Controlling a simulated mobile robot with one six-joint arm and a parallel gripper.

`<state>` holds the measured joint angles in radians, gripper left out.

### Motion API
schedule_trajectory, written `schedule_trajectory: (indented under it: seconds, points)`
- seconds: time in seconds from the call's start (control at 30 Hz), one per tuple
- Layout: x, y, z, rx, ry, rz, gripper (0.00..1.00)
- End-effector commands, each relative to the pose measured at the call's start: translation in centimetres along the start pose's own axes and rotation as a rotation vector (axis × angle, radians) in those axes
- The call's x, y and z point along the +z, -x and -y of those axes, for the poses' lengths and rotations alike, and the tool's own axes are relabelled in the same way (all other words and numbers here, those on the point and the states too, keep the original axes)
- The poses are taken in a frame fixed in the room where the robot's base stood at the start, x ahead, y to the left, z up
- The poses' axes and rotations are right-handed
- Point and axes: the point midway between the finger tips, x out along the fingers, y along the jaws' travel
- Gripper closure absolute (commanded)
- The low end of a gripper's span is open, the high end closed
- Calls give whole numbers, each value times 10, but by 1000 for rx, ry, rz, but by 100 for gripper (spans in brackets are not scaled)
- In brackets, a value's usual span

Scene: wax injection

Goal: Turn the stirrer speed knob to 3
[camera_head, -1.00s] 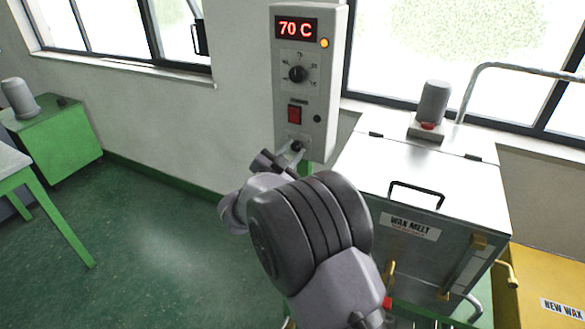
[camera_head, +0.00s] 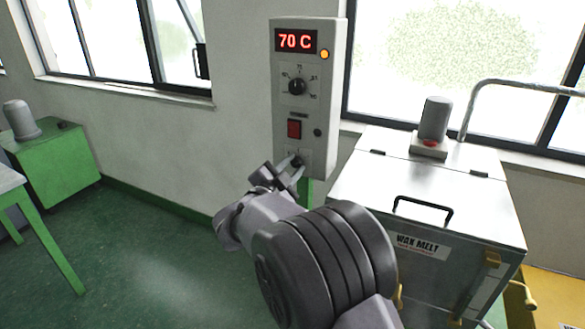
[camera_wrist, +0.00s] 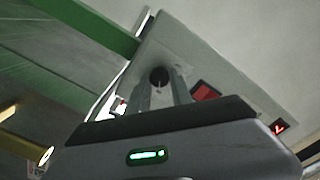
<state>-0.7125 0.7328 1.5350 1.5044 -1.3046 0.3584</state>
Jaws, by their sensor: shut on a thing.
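The grey control box (camera_head: 328,100) is on the wall, with a red display reading 70 C (camera_head: 296,41). The dark stirrer speed knob (camera_head: 297,161) is the lowest one on its front, and it also shows in the wrist view (camera_wrist: 158,76). My gripper (camera_head: 291,167) is at this knob, with its fingers on either side, shut on it. In the wrist view the two fingers (camera_wrist: 162,88) reach up to the knob. The scale marks around it are too small or covered to read, so its setting cannot be told.
Above are a red rocker switch (camera_head: 294,128), a temperature dial (camera_head: 297,87) and an orange lamp (camera_head: 324,54). The steel wax melt tank (camera_head: 430,190) with a motor (camera_head: 434,118) stands close on the right. Open green floor (camera_head: 150,250) lies to the left.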

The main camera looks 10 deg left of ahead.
Motion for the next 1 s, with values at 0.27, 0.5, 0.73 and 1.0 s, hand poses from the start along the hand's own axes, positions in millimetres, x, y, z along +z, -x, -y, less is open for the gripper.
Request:
schedule_trajectory:
  seconds: [0.27, 0.5, 0.73, 1.0]
  points:
    - [0, 0, 0, 0, 0, 0, 52]
    - [0, 3, 1, -1, 1, 0, 52]
    - [-1, 57, 4, -4, 2, 4, 52]
    - [-1, 142, 2, -3, 2, 3, 52]
